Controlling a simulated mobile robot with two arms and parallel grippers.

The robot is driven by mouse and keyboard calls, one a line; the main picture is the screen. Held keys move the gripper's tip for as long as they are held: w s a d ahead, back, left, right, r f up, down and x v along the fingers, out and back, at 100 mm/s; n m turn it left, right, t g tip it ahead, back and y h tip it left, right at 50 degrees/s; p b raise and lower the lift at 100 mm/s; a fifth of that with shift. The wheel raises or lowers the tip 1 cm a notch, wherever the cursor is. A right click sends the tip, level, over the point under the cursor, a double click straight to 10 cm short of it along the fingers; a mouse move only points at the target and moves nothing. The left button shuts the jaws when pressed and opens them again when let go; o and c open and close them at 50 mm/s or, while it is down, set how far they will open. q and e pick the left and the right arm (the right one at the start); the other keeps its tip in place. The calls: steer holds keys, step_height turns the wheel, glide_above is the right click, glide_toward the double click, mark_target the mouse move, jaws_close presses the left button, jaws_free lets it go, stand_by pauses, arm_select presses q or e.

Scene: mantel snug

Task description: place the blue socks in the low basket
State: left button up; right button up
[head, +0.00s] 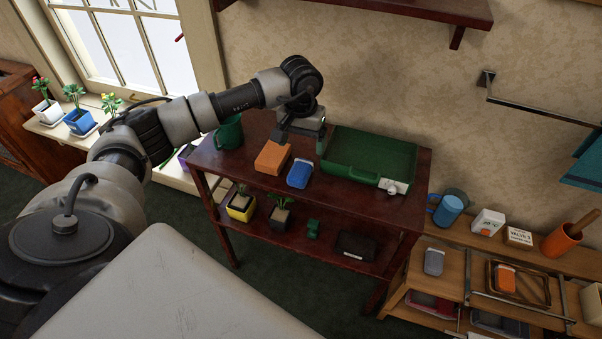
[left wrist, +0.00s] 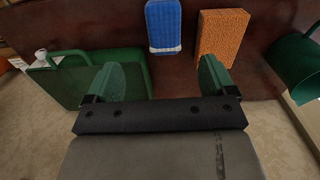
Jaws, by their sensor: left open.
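The blue socks (head: 300,173) look like a small blue folded bundle with a pale edge, lying on the top of the dark red table. They also show in the left wrist view (left wrist: 164,25), at the top and just beyond the fingertips. A low green basket (head: 345,174) with a shallow rim stands right of them; its corner shows at left in the left wrist view (left wrist: 75,83). My left gripper (head: 301,142) is open and empty above the table, behind the socks and beside the basket's left end. My right gripper is out of view.
An orange block (head: 272,158) lies close left of the socks. A green mug (head: 229,133) stands at the table's left end. The lower shelf (head: 265,233) holds plant pots and a black item. A wooden shelf (head: 450,262) with a blue mug (head: 447,211) stands at right.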

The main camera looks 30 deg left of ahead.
mark_target(301, 168)
arm_select(q)
steer(key=shift+a+f, duration=0.25)
steer(key=shift+f, duration=0.1)
step_height(301, 168, down, 4)
steer(key=shift+f, duration=0.25)
steer(key=shift+w+f+p, duration=0.1)
steer(key=shift+f+p, duration=0.65)
steer(key=shift+f, duration=1.95)
steer(key=c, duration=1.1)
